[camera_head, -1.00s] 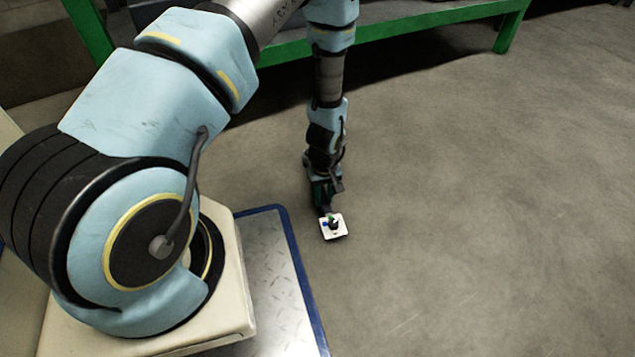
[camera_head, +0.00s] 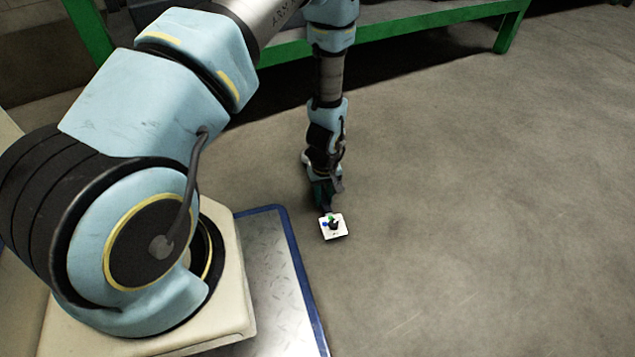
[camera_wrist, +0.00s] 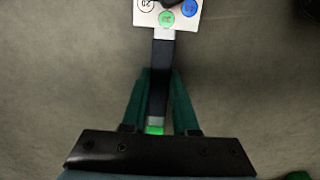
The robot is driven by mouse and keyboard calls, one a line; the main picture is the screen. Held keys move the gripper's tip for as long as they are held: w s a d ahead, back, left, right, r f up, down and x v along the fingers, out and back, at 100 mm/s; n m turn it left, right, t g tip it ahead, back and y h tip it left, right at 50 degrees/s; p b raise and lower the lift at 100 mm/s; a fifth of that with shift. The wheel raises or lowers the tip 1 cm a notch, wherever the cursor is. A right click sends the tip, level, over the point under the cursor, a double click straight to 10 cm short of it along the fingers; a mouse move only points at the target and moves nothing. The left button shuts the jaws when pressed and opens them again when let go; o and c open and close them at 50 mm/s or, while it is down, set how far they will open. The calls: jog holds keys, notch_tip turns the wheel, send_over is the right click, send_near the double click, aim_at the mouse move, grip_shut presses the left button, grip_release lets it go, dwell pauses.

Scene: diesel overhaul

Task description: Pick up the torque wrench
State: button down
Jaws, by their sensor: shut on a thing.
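The torque wrench shows in the wrist view as a slim dark bar with a silver section (camera_wrist: 164,35) and a green band near my palm. Its far end meets a white square plate (camera_wrist: 182,18) with blue, green and white round marks and a dark round part, cut off by the top edge. My gripper (camera_wrist: 160,74) is shut on the bar, a green finger on each side. In the head view my gripper (camera_head: 325,207) points down near the floor, just above the white plate (camera_head: 334,233). Whether the wrench touches the floor I cannot tell.
The grey concrete floor (camera_head: 470,200) is open to the right and in front. A green-framed bench (camera_head: 410,28) stands at the back. A metal tread plate with a blue edge (camera_head: 280,270) lies left of the white plate.

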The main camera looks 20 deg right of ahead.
notch_tip(320, 180, up, 10)
jog(key=p, duration=0.5)
dwell(0.3)
jog(key=c, duration=1.3)
grip_release()
grip_shut()
